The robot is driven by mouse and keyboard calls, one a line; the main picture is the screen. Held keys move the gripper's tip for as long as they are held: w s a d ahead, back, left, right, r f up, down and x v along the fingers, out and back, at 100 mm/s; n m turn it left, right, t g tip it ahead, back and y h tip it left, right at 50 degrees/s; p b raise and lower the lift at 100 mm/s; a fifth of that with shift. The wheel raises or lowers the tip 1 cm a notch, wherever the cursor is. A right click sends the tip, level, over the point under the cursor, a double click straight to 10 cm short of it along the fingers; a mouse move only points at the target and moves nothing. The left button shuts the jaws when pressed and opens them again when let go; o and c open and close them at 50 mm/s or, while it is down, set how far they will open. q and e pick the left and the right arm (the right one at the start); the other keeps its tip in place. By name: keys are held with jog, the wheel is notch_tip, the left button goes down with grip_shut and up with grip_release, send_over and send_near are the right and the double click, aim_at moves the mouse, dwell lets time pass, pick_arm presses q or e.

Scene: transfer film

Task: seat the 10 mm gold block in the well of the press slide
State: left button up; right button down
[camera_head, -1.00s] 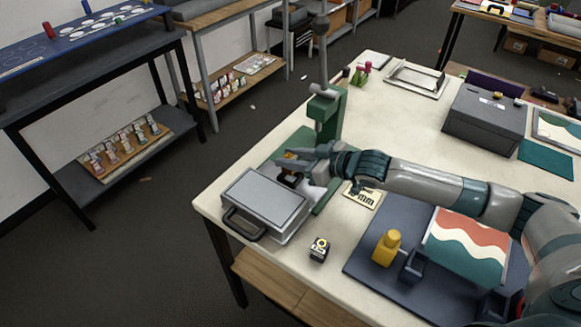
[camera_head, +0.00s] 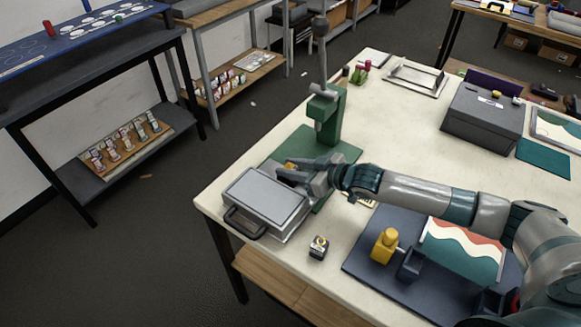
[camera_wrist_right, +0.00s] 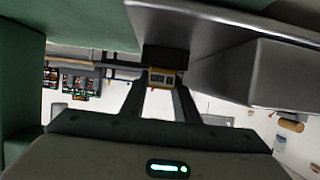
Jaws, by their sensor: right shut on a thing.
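A small dark block with a gold face (camera_wrist_right: 162,78) sits between the fingertips of my right gripper (camera_wrist_right: 160,92) in the wrist view. In the head view my right gripper (camera_head: 284,174) is shut on it, low beside the green press (camera_head: 330,115). A bit of gold (camera_head: 291,166) shows at the fingertips. The fingers are close to a grey flat-topped unit with a dark handle (camera_head: 265,197). The slide's well cannot be made out; the gripper and that unit hide the area. Whether the block touches anything below is unclear. My left gripper is not in view.
Another dark block with a pale marking (camera_head: 318,247) lies near the table's front edge. A yellow bottle-like object (camera_head: 385,246) stands on a dark blue mat (camera_head: 365,277). A grey box (camera_head: 487,118) stands at the right. The table centre (camera_head: 400,135) is clear.

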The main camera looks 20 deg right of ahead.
jog(key=shift+s+f, duration=0.1)
jog(key=shift+f, duration=0.15)
